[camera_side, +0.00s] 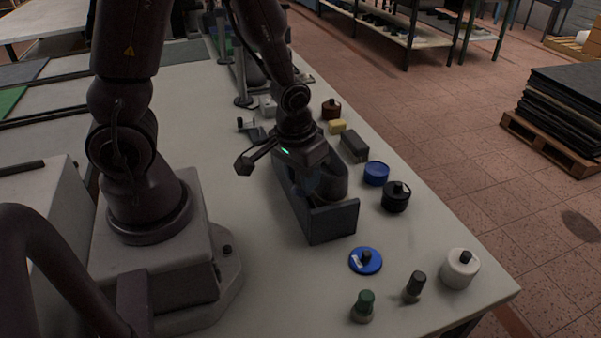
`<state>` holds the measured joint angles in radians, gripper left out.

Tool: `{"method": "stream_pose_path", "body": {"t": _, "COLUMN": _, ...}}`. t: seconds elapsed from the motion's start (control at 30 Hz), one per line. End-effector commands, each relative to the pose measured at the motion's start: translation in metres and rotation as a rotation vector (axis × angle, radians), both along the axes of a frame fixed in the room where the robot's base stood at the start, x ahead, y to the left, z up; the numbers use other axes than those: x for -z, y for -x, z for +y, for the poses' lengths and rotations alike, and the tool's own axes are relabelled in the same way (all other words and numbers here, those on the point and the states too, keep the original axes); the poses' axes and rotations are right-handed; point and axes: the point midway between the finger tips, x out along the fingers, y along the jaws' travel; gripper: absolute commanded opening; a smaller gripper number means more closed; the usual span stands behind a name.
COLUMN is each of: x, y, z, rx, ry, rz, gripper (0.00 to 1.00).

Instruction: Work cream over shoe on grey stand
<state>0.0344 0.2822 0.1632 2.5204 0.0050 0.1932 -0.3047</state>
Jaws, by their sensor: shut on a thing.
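My gripper (306,184) points down at a long dark grey holder (333,222) in the middle of the white table. The gripper is shut on a small dark bluish thing, mostly hidden in shadow, so I cannot tell its exact kind. A dark rounded form (334,182), perhaps the shoe, sits right beside the fingers within the holder; I cannot tell whether the held thing touches it. A blue lid with a dark knob (366,261) lies in front of the holder. An open-looking blue tin (376,173) stands to the right.
A black jar (396,197), a dark block (355,148), a yellow block (337,127) and a brown jar (331,109) line the right side. A white jar (460,269), a green-topped bottle (363,306) and a dark-topped bottle (413,287) stand near the front.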

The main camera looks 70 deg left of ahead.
Motion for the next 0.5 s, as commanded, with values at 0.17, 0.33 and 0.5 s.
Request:
{"method": "stream_pose_path", "body": {"t": 0.17, "x": 0.0000, "y": -0.0033, "z": -0.0002, "rx": 0.000, "ry": 0.000, "rz": 0.000, "gripper": 0.08}}
{"method": "stream_pose_path", "body": {"t": 0.33, "x": 0.0000, "y": -0.0064, "z": -0.0002, "rx": 0.000, "ry": 0.000, "rz": 0.000, "gripper": 0.08}}
{"method": "stream_pose_path", "body": {"t": 0.5, "x": -0.0001, "y": -0.0097, "z": -0.0003, "rx": 0.000, "ry": 0.000, "rz": -0.001, "gripper": 0.08}}
